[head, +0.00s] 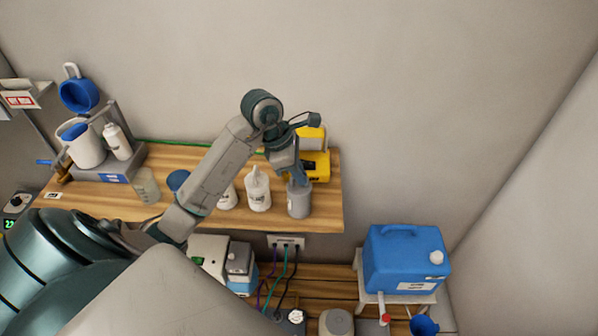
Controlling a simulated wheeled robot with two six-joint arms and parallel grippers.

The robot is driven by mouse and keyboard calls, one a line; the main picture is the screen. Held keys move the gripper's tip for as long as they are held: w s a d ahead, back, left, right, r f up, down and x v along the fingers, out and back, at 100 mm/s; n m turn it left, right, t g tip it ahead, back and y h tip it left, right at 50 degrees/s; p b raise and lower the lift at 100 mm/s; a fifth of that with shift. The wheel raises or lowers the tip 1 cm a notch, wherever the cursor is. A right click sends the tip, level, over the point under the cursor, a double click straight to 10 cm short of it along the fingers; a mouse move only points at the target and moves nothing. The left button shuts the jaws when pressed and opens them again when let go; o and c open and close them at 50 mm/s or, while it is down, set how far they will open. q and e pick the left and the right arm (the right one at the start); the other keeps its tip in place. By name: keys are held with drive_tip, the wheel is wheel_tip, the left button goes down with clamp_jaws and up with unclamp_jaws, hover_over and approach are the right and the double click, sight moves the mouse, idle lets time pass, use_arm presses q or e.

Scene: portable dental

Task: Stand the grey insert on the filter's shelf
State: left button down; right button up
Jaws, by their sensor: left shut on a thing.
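The grey insert (299,203) is a grey cylinder at the right end of the wooden shelf board. My left gripper (299,182) reaches down from above and is shut on its top edge. The fingertips are small and partly hidden, and I cannot tell whether the insert touches the board. At the far left of the board, a grey-and-blue stand (105,170) carries a white jug (83,148) and a white bottle (117,141); it may be the filter, but I cannot tell for sure. My right gripper is not in view.
White bottles (258,190) stand just left of the insert, and a yellow device (316,164) is behind it. A clear beaker (146,186) and a blue cup (178,180) stand further left. A blue canister (405,262) sits lower right. My arm crosses over the board.

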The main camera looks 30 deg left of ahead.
use_arm(q)
drive_tip(key=shift+f, duration=0.15)
idle(0.3)
drive_tip(key=c, duration=1.5)
unclamp_jaws()
drive_tip(key=shift+o, duration=0.2)
